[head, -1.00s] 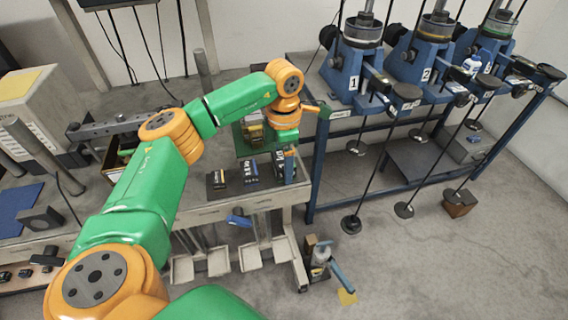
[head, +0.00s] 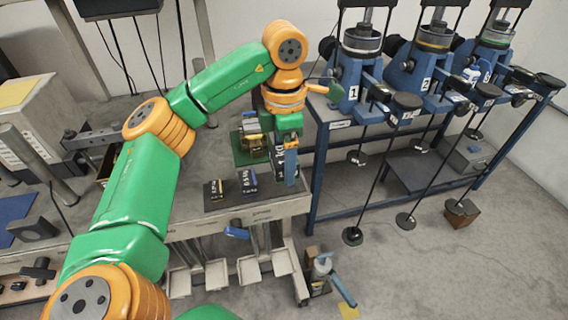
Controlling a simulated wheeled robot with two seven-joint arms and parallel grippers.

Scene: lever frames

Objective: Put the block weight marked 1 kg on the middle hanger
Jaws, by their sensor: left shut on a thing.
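My left gripper (head: 291,166) points down over the right end of the small cart and is shut on a dark block weight (head: 279,160) with white markings, too small to read. The block seems to be just above the dark mat; its lower end is partly hidden by the finger. Two other dark block weights (head: 216,189) and (head: 248,181) stand on the mat to its left. The middle hanger (head: 404,220), a black round plate on a long rod, hangs from the lever of machine 2 and looks empty. My right gripper is out of view.
The left hanger (head: 352,236) and right hanger (head: 453,204) flank it; a brown block (head: 461,214) lies under the right one. A blue frame (head: 314,180) stands between cart and hangers. A green tray (head: 244,153) with blocks lies behind.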

